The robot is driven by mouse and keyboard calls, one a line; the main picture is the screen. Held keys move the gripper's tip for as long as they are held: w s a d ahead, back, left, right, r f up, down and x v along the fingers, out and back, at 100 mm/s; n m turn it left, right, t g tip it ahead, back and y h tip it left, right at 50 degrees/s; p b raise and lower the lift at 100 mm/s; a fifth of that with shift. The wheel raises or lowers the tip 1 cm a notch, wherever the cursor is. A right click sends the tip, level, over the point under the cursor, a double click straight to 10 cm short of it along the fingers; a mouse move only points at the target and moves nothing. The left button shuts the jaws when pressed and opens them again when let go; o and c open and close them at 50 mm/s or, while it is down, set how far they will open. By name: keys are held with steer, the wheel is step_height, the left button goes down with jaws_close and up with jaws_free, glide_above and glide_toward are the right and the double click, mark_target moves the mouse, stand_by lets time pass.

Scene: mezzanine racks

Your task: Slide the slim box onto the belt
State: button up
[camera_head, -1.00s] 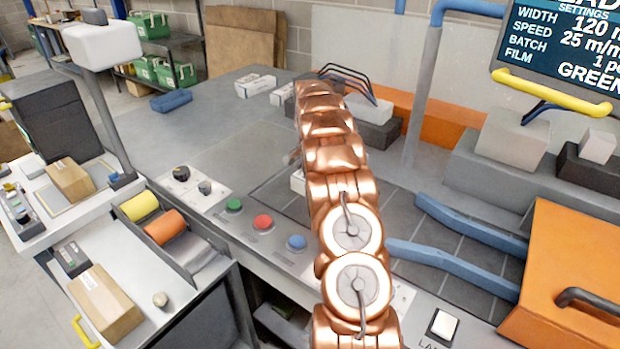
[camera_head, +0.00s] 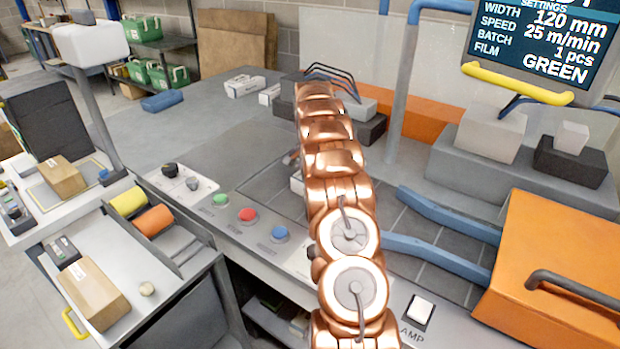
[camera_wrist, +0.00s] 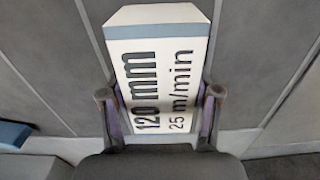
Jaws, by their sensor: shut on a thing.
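The slim box (camera_wrist: 160,62) is white and grey, printed "120 mm" and "25 m/min". In the wrist view it lies between the two fingers of my gripper (camera_wrist: 160,96), which is shut on its sides. Behind it is the dark grey belt (camera_wrist: 250,60) with thin seams. In the head view only a small white piece of the box (camera_head: 296,183) shows left of my copper arm, over the dark belt (camera_head: 258,188). My arm hides the gripper there. I cannot tell whether the box touches the belt.
Two blue guide rails (camera_head: 450,216) cross the belt right of my arm, before an orange housing (camera_head: 560,270). Green, red and blue buttons (camera_head: 248,214) line the front panel. White cartons (camera_head: 244,86) stand at the back. A screen (camera_head: 540,45) reads 120 mm, 25 m/min, GREEN.

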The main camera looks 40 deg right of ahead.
steer(key=o, duration=1.4)
steer(key=shift+o, duration=0.2)
steer(key=shift+r, duration=0.15)
step_height(320, 180, up, 10)
steer(key=shift+w+r, duration=0.1)
steer(key=shift+r, duration=0.75)
